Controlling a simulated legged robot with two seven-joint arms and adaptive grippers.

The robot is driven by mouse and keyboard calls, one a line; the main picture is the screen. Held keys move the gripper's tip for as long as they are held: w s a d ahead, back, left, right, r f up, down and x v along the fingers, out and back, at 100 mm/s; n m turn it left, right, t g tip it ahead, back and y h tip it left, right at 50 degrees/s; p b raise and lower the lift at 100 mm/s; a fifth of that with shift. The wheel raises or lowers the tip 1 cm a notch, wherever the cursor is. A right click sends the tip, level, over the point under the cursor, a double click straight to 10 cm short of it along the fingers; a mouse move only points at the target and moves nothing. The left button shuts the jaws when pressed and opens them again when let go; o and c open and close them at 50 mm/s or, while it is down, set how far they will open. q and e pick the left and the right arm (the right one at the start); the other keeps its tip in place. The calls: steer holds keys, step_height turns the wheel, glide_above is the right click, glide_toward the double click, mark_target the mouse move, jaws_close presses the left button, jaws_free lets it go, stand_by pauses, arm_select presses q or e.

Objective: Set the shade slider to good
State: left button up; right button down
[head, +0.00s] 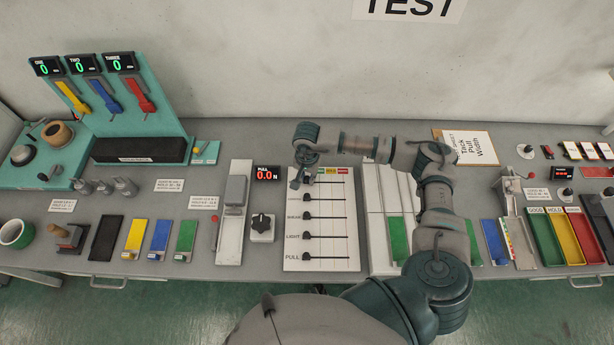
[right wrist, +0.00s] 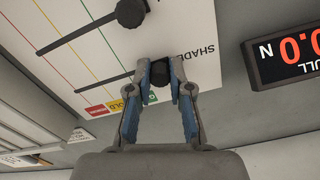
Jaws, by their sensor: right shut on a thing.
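The white slider panel (head: 350,262) stands in the middle of the bench, with several dark sliders on horizontal tracks and green, yellow and red columns at its top edge. In the right wrist view the shade slider's black knob (right wrist: 159,76) sits between the fingers of my right gripper (right wrist: 160,70), beside the SHADE label (right wrist: 197,52). The knob is at the label end of its track, short of the green GOOD column (right wrist: 150,97). My right gripper (head: 300,182) is shut on the knob and covers it in the head view. My left gripper is out of view.
My right arm reaches over the white panel with green strips on the right. The other sliders' knobs (head: 306,216) lie just below the shade row.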

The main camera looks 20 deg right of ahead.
mark_target(320, 182)
steer(key=d, duration=0.1)
steer(key=s+d, duration=0.1)
steer(key=d, duration=0.1)
steer(key=shift+s+b, duration=0.15)
steer(key=shift+b, duration=0.2)
steer(key=shift+s+d, duration=0.15)
steer(key=shift+d, duration=0.2)
steer(key=c, duration=1)
jaws_free()
steer(key=shift+c, duration=0.2)
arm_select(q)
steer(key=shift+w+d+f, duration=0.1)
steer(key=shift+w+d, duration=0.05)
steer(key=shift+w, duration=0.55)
arm_select(e)
step_height(320, 182, up, 12)
steer(key=shift+d+f, duration=0.1)
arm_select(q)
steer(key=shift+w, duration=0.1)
